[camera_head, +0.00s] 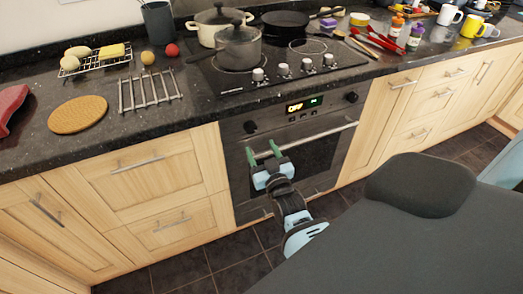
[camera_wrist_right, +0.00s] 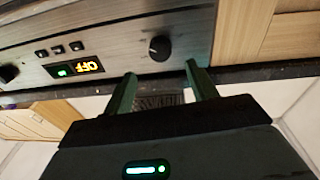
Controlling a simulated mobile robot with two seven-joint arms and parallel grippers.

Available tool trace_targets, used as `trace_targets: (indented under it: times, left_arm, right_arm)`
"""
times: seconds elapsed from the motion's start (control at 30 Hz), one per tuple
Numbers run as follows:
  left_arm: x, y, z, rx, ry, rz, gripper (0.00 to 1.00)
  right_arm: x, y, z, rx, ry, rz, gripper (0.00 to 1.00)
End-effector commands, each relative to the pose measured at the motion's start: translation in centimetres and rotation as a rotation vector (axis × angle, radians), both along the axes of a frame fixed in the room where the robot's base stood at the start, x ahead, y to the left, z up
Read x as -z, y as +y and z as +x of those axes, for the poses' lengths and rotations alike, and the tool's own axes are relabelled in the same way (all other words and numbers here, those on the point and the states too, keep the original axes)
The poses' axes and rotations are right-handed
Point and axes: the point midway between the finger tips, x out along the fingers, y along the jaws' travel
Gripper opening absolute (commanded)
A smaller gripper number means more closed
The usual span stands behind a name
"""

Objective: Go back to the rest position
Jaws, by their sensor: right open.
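My right gripper (camera_head: 263,152) is in front of the oven (camera_head: 235,140), just below its control panel. Its two green fingers are apart, with nothing between them. The right wrist view also shows the fingers of my right gripper (camera_wrist_right: 160,85) spread and empty, close to the oven panel with its knob (camera_wrist_right: 160,48) and lit display (camera_wrist_right: 78,69). In the head view the fingertips are near the oven handle (camera_head: 335,130); I cannot tell whether they touch it. My left gripper is not in view.
The dark counter (camera_head: 40,150) holds a cork mat (camera_head: 78,114), a metal rack (camera_head: 150,91), pots on the hob (camera_head: 290,75), and several bottles and mugs at the right. Wooden cabinets (camera_head: 150,185) flank the oven. Dark floor tiles (camera_head: 185,265) in front are clear.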

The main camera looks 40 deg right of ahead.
Motion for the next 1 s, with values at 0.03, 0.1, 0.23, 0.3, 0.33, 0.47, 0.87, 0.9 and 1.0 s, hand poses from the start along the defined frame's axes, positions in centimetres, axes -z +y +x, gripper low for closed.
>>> trace_targets:
  times: [0.03,0.1,0.23,0.3,0.33,0.47,0.87,0.9,1.0]
  left_arm:
    - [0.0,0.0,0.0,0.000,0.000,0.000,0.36]
    - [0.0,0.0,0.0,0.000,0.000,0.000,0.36]
    - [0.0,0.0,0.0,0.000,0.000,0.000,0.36]
    - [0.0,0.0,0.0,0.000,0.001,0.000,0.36]
    - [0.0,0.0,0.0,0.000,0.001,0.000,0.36]
    - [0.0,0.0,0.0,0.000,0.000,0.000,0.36]
    - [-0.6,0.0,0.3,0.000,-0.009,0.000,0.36]
    - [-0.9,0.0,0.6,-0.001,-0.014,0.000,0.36]
    - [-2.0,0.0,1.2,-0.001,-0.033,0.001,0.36]
  right_arm:
    - [0.0,0.0,0.0,-0.001,0.000,0.000,0.57]
    - [0.1,0.0,0.0,-0.001,0.000,0.000,0.57]
    - [0.1,0.0,-0.1,-0.002,0.000,0.001,0.57]
    - [0.1,0.0,0.0,-0.002,0.000,0.001,0.57]
    - [0.1,0.0,-0.1,-0.002,0.000,0.001,0.57]
    - [0.1,0.0,-0.1,-0.002,0.000,0.000,0.57]
    - [1.0,0.5,-1.5,-0.022,0.043,-0.002,0.57]
    - [1.5,0.8,-2.3,-0.035,0.069,-0.002,0.57]
    - [3.1,1.9,-5.4,-0.078,0.157,-0.004,0.57]
